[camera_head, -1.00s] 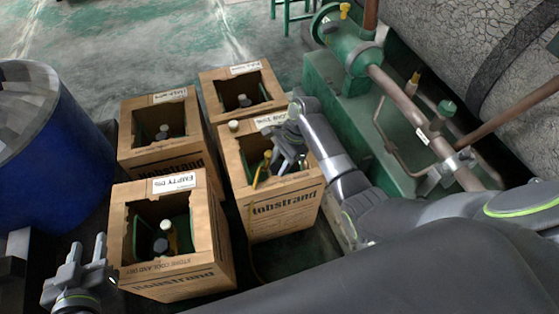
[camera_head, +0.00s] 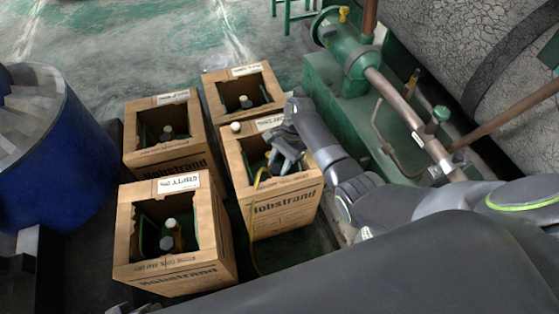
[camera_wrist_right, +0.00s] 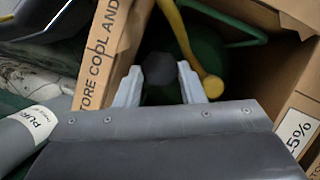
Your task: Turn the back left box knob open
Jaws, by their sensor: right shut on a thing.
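Four-sided cardboard boxes with open tops stand in two rows, each with a cylinder inside. My right gripper (camera_head: 284,160) reaches down into the right-hand near box (camera_head: 285,212). In the right wrist view its two fingers (camera_wrist_right: 160,84) are closed on the sides of a dark round knob (camera_wrist_right: 160,68). A green cylinder (camera_wrist_right: 208,60) and a yellow hose (camera_wrist_right: 182,35) are beside the knob. The far-left box (camera_head: 170,162) holds a dark knob (camera_head: 167,131), with no gripper at it. Only a sliver of my left gripper (camera_head: 130,308) shows at the bottom edge; its fingers cannot be made out.
The far-right box (camera_head: 234,121) and near-left box (camera_head: 175,272) stand close by. A blue drum (camera_head: 55,165) is at the left. Green machinery (camera_head: 345,45) with pipes (camera_head: 400,100) borders the right. The floor behind the boxes is clear.

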